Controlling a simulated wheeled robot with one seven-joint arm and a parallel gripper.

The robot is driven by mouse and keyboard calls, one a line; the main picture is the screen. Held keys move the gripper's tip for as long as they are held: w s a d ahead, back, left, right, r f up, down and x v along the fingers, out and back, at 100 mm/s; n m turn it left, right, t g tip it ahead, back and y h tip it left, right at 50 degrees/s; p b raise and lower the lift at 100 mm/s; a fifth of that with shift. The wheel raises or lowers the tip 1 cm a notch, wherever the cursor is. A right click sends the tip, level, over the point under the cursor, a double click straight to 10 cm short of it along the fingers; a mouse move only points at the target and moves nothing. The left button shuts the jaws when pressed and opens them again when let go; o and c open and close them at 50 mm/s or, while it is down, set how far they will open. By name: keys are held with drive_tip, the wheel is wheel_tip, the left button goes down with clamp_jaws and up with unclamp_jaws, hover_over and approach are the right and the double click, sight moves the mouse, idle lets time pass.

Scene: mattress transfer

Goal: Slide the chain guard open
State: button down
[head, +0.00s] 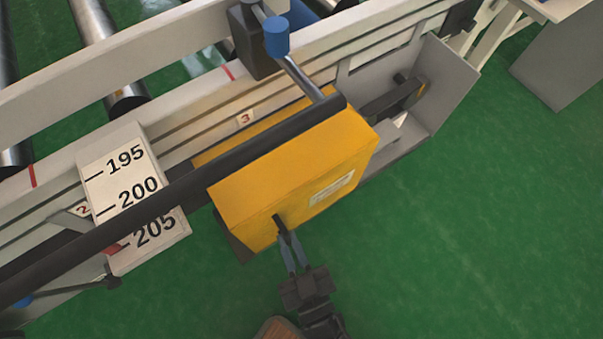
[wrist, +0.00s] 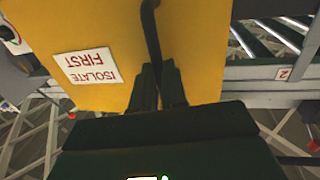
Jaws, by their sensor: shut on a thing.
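The chain guard (head: 290,185) is a yellow box on the side of the grey conveyor frame. It fills much of the wrist view (wrist: 105,28), where its white label (wrist: 87,66) reads "ISOLATE FIRST" upside down. A dark handle (wrist: 152,38) stands on its face. My gripper (head: 289,250) is in front of the guard's lower left part, its fingers shut on this handle; the fingers also show in the wrist view (wrist: 158,86). To the right of the guard, a grey housing (head: 452,82) shows a dark wheel (head: 412,92) and bar uncovered. The guard hides whatever is behind it.
A long dark bar (head: 150,208) crosses above the guard. A blue-topped knob (head: 277,38) stands behind it. A scale plate (head: 125,165) marked 195, 200 and 205 is at left. Rollers (head: 105,45) lie behind the frame. Green floor (head: 480,240) is clear at lower right.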

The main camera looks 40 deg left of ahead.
idle(0.3)
drive_tip(key=c, duration=1.2)
unclamp_jaws()
drive_tip(key=shift+o, duration=0.2)
drive_tip(key=p+v, duration=0.1)
drive_tip(key=v, duration=0.7)
drive_tip(key=shift+a, duration=0.1)
